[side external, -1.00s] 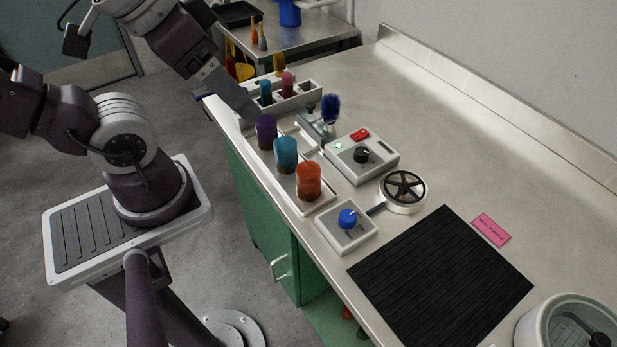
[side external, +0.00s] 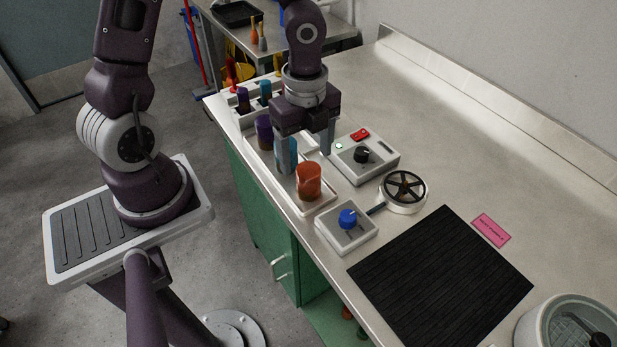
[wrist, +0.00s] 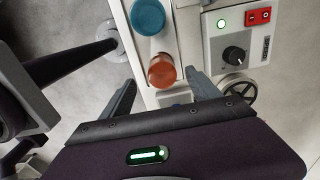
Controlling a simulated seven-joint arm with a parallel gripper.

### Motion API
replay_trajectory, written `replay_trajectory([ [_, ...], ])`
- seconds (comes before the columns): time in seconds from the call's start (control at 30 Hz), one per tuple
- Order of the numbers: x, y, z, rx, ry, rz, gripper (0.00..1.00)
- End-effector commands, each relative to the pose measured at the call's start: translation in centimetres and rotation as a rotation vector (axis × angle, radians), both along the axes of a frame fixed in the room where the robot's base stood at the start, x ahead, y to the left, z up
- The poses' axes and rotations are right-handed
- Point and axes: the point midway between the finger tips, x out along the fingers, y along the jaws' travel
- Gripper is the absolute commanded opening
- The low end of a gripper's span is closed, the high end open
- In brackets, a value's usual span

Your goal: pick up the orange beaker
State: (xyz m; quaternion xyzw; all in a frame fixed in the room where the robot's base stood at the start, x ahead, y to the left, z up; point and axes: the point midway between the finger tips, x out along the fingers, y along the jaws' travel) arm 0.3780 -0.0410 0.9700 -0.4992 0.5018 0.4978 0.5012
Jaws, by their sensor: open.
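The orange beaker (side external: 308,181) stands upright at the near end of a white tray (side external: 312,209), in front of the teal beaker (side external: 287,163). A purple beaker (side external: 264,132) stands farther back in the same row. My gripper (side external: 307,155) points down with its fingers apart, above and just behind the orange beaker in the side view; one finger overlaps the teal beaker there. In the wrist view the orange beaker (wrist: 162,71) lies ahead of the two open fingers (wrist: 160,90), roughly centred between them. Nothing is held.
A control box with a black knob (side external: 362,156) and red switch stands right of the tray. A blue-knob box (side external: 347,227) and round burner-like device (side external: 403,190) stand nearer. A black ribbed mat (side external: 440,285) lies at front; the bench behind is clear.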

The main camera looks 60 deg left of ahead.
Motion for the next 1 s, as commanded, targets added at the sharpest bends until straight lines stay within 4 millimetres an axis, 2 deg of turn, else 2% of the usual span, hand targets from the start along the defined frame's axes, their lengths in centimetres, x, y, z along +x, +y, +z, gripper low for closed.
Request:
replay_trajectory([
  [0.2,0.2,-0.6,-4.0,0.001,0.006,0.000,0.71],
  [0.3,0.2,-0.5,-5.2,0.002,0.003,0.002,0.71],
  [0.53,0.3,-0.5,-5.3,0.002,0.000,0.005,0.71],
  [0.87,0.3,-0.5,-5.3,0.002,0.001,0.006,0.07],
  [1.0,0.3,-0.5,-5.3,0.002,0.001,0.006,0.07],
])
